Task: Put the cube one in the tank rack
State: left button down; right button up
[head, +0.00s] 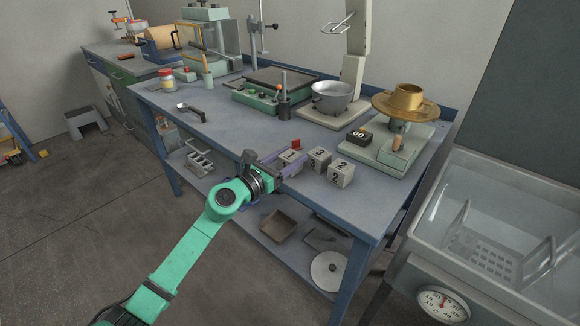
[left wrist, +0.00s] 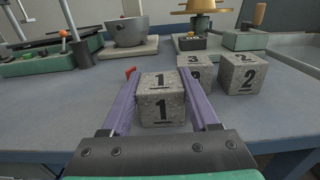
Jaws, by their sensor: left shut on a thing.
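Cube one (head: 289,157) is a grey speckled block marked 1, at the front edge of the blue bench. It also shows in the left wrist view (left wrist: 160,105), between two purple fingers. My left gripper (head: 287,166) is shut on it, one finger on each side. I cannot tell whether the cube touches the bench top. The tank rack (head: 484,254) is a pale perforated rack inside the clear tank (head: 440,205) at the right, well away from the cube. My right gripper is not in view.
Cube three (head: 319,158) and cube two (head: 341,173) stand just right of cube one. A small red piece (head: 296,143) is behind it. A burner-like stand with a brass top (head: 405,101) and a grey pot (head: 332,98) stand farther back. The tank's front has a dial (head: 442,304).

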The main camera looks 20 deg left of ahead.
pick_arm(q)
jog(key=shift+r, duration=0.1)
jog(key=shift+c, duration=0.7)
grip_release()
jog(key=shift+s, duration=0.1)
